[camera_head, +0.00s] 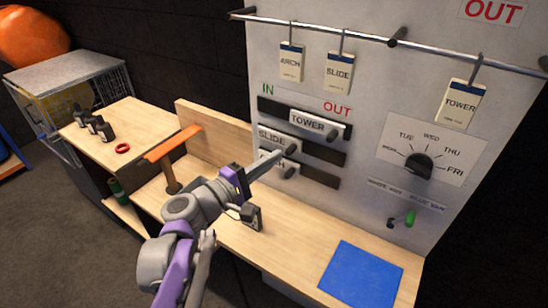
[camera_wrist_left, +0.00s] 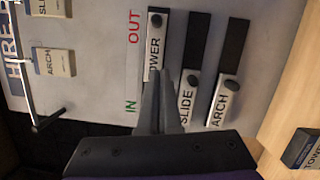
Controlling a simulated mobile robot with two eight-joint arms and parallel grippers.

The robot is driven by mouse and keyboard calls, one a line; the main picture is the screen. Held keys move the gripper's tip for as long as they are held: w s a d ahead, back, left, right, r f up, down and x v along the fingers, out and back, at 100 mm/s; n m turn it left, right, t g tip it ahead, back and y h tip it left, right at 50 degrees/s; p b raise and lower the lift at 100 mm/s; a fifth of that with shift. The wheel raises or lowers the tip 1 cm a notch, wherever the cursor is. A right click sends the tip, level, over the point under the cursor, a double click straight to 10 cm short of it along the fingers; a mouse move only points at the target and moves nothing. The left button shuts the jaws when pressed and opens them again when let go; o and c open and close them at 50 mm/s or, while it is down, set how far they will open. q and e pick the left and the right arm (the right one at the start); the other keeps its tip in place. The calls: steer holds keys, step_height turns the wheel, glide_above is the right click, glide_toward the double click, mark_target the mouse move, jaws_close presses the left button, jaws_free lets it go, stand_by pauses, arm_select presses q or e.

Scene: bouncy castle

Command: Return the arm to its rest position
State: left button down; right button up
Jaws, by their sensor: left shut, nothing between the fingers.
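My left arm comes in from the lower left of the head view, over the wooden bench (camera_head: 285,245). My left gripper (camera_head: 279,156) is shut and empty, pointing at the white board (camera_head: 345,75) by the SLIDE plate (camera_head: 271,138). The TOWER plate sits at the OUT end; the SLIDE and ARCH (camera_wrist_left: 222,102) plates sit toward IN. My right gripper is not in view.
A dark block (camera_head: 251,216) stands on the bench close to my arm. An orange-topped stand (camera_head: 172,165) is left of the arm. A blue mat (camera_head: 361,275) lies at right. A rail (camera_head: 330,33) with hanging tags and a dial (camera_head: 418,167) project from the board.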

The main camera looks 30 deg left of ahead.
arm_select(q)
steer(key=s+d+f+m+g, duration=0.4)
steer(key=d+f, duration=0.2)
steer(key=f, duration=0.1)
steer(key=s+d+f+m+g, duration=0.3)
steer(key=d+f+m+g, duration=0.15)
steer(key=f, duration=0.25)
steer(key=s+a+f+m+g+y, duration=0.3)
steer(key=s+f+m+y, duration=0.3)
steer(key=s+f+m, duration=0.2)
step_height(320, 180, down, 2)
steer(key=shift+s+a+f, duration=0.1)
steer(key=shift+s+a, duration=0.05)
steer(key=shift+s, duration=0.8)
steer(key=shift+g, duration=0.25)
